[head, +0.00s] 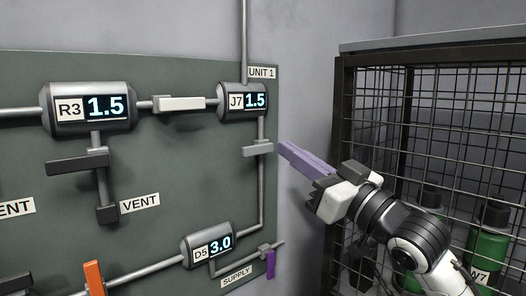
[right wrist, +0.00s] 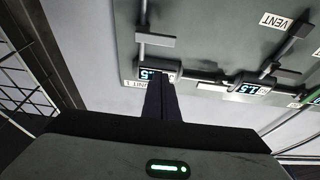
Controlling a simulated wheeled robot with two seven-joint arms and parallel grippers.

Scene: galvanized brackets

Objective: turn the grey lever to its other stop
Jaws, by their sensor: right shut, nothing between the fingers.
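The grey lever (head: 258,149) sits on the vertical pipe below the J7 gauge (head: 242,101). Its handle lies about level, across the pipe. It also shows in the right wrist view (right wrist: 155,40). My right gripper (head: 281,148) has purple fingers and is shut with nothing between them. In the head view its tips are just right of the lever's right end. I cannot tell whether they touch it; in the right wrist view the fingertips (right wrist: 160,79) overlap the J7 gauge, apart from the lever. My left gripper is not in view.
A white lever (head: 181,103), a darker lever (head: 77,162), an orange lever (head: 94,278) and a purple lever (head: 270,264) are on nearby pipes. The R3 gauge (head: 88,108) and D5 gauge (head: 208,244) read 1.5 and 3.0. A wire cage (head: 437,110) with green bottles stands at right.

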